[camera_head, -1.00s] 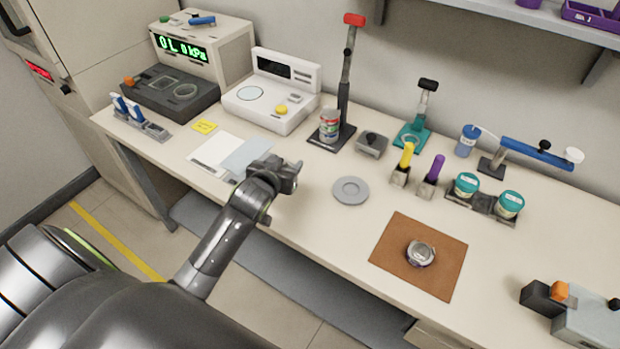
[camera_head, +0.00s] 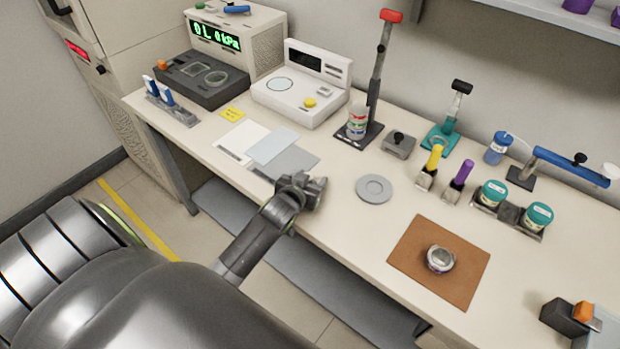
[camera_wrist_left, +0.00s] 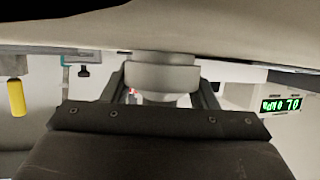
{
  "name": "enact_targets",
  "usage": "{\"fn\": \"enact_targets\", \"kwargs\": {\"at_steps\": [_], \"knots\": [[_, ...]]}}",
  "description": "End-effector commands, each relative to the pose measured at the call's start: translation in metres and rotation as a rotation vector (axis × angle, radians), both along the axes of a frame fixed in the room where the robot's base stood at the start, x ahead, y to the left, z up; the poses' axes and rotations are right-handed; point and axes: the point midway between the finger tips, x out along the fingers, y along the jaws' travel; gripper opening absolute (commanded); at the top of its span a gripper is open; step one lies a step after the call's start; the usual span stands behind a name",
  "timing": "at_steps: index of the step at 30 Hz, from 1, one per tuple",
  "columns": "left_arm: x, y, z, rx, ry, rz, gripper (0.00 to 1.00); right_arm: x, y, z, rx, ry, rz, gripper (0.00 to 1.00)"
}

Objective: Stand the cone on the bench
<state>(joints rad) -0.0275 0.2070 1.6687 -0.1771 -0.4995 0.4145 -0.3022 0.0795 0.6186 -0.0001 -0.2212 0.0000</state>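My left gripper (camera_head: 316,190) is over the front edge of the bench (camera_head: 335,222), near the grey papers. In the left wrist view, which is upside down, a light grey round piece (camera_wrist_left: 162,76) sits between the dark fingers and reaches both. It has a wide band and a narrower part below it in the picture, and looks like the cone. In the head view it does not stand out from the dark gripper. Its far side is hidden. My right gripper is not in view.
A grey round dish (camera_head: 374,189) lies right of the gripper. A brown mat (camera_head: 410,255) with a silver tin (camera_head: 440,259) is farther right. Behind stand a white instrument (camera_head: 300,90), a can (camera_head: 357,123) and a yellow-topped bottle (camera_head: 434,158). Bare bench lies between dish and mat.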

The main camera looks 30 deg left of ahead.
Motion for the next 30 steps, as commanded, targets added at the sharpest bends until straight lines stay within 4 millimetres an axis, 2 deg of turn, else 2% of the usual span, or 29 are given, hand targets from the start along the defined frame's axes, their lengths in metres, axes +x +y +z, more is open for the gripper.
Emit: {"fn": "enact_targets", "kwargs": {"at_steps": [1, 5, 16, 20, 30], "knots": [[0.000, 0.000, 0.000, 0.000, 0.000, 0.000, 0.58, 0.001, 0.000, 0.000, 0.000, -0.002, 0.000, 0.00], [0.000, 0.000, 0.000, 0.000, 0.000, 0.000, 0.75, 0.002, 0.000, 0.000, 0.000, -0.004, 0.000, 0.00], [-0.001, 0.000, 0.004, 0.000, 0.001, 0.000, 0.75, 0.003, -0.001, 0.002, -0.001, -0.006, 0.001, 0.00], [-0.013, -0.003, 0.008, -0.001, 0.000, -0.001, 0.75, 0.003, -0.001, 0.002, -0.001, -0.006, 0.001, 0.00], [-0.068, -0.012, 0.030, -0.002, 0.001, 0.001, 0.75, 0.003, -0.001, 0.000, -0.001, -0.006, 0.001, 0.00]]}}
